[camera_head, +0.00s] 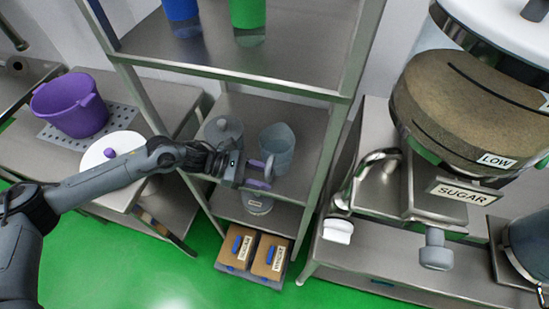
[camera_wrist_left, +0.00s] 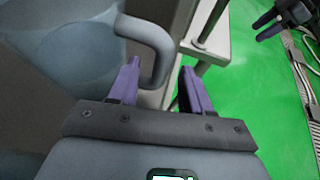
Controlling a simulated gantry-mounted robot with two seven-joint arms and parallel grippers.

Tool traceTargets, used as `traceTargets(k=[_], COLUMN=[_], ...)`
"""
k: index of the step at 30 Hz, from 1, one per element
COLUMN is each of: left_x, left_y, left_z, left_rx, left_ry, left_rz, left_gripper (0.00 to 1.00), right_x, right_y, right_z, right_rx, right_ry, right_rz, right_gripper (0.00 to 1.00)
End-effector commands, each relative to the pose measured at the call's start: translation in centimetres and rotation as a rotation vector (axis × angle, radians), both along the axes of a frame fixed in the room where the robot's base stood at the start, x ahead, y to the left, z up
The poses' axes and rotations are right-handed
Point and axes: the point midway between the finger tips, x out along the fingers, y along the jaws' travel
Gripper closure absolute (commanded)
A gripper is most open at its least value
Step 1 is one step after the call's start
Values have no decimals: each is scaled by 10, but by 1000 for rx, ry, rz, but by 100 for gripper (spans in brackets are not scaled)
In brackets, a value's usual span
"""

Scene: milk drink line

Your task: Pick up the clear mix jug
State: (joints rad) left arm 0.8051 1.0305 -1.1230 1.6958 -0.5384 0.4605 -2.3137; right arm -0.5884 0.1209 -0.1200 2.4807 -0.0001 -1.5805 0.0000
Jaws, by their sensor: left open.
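The clear mix jug (camera_head: 278,146) stands upright on the middle shelf of the rack, a see-through bluish vessel. In the left wrist view its body (camera_wrist_left: 65,45) fills the left side, and its curved handle (camera_wrist_left: 158,45) reaches down toward the gap between my fingers. My left gripper (camera_head: 260,174) is open at the front of the jug; its purple fingers also show in the left wrist view (camera_wrist_left: 160,85). The handle seems to lie between or just beyond the fingertips; contact is unclear. My right gripper (camera_wrist_left: 268,26) shows small at the upper right, with its fingers apart.
A grey lidded pot (camera_head: 222,130) stands left of the jug. A clear container (camera_head: 257,203) and two brown boxes (camera_head: 270,257) sit lower down. Rack posts (camera_head: 318,170) flank the shelf. A purple bucket (camera_head: 72,106) is at left, the sugar hopper (camera_head: 470,105) at right.

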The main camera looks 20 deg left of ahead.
Motion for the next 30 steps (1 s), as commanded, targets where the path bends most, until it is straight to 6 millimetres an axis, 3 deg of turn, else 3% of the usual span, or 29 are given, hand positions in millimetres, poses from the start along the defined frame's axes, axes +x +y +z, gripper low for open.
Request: traceTargets(k=[7, 17, 26, 30], left_x=[6, 7, 7, 7], left_y=[-27, -31, -31, -31], left_z=[-12, -15, -15, -15], left_rx=[-2, -1, -1, -1], left_ry=[-1, -1, -1, 0], left_rz=[-2, 0, -1, -1], left_gripper=[51, 51, 97, 100], right_x=[3, 3, 3, 3], right_y=[0, 0, 0, 0], right_z=[4, 4, 4, 4], right_rx=[0, -1, -1, -1], right_ry=[-6, -7, -7, -8], right_rz=[1, 1, 1, 1], right_gripper=[47, 47, 47, 47])
